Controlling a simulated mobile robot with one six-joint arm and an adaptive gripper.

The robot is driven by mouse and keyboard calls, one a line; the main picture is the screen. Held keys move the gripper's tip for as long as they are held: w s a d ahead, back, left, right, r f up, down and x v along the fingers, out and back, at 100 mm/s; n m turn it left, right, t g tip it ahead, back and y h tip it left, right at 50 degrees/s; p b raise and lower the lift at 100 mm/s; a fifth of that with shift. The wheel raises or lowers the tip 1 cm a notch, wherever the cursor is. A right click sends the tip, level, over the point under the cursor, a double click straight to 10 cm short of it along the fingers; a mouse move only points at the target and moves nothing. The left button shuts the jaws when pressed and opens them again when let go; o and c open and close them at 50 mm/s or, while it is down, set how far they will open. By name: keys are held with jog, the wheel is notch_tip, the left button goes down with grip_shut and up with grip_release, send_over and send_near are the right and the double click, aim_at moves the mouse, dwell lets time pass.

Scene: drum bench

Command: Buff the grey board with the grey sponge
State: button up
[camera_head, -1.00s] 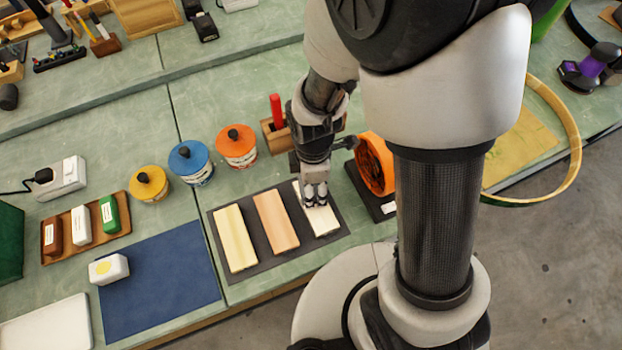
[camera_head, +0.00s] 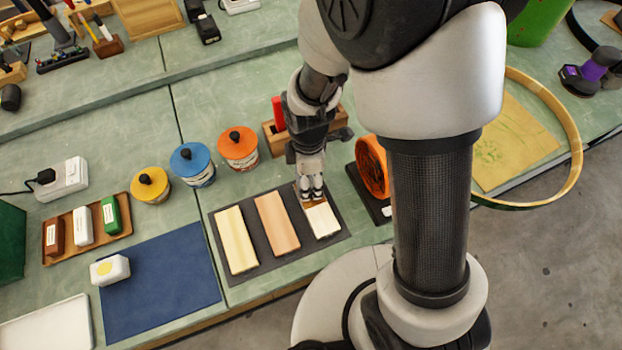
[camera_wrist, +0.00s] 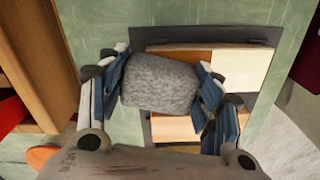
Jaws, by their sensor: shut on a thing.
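My gripper (camera_wrist: 166,92) is shut on the grey sponge (camera_wrist: 160,83), a speckled block held between its blue-padded fingers. In the head view my gripper (camera_head: 312,192) is low over the far end of the rightmost board (camera_head: 322,221); the sponge is hidden there. That board is brown near the gripper and cream on its nearer part; both colours show in the wrist view (camera_wrist: 240,68). I cannot tell whether the sponge touches it. A pale yellow board (camera_head: 236,240) and a tan board (camera_head: 276,224) lie to its left. None of the three looks grey; the mat (camera_head: 257,262) under them is dark grey.
An orange roll (camera_head: 372,166) on a dark stand is close right of the boards. A wooden block (camera_head: 272,140) with a red handle stands behind my gripper. Orange (camera_head: 238,150), blue (camera_head: 191,166) and yellow (camera_head: 149,186) lidded tins stand left. The blue mat (camera_head: 160,285) is mostly clear.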

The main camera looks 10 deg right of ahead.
aim_at(319, 206)
jog(key=shift+s+d, duration=0.2)
jog(key=shift+s, duration=0.5)
jog(key=shift+s+d, duration=0.2)
jog(key=shift+s, duration=0.5)
jog(key=shift+w, duration=0.15)
jog(key=shift+w+a, duration=0.1)
jog(key=shift+w, duration=0.1)
jog(key=shift+s, duration=0.1)
jog(key=shift+s+d, duration=0.3)
jog(key=shift+s, duration=0.7)
jog(key=shift+s+d, duration=0.3)
jog(key=shift+s, duration=0.65)
jog(key=shift+w, duration=0.15)
jog(key=shift+w+a, duration=0.2)
jog(key=shift+w, duration=0.45)
jog(key=shift+w+a, duration=0.2)
jog(key=shift+w, duration=0.4)
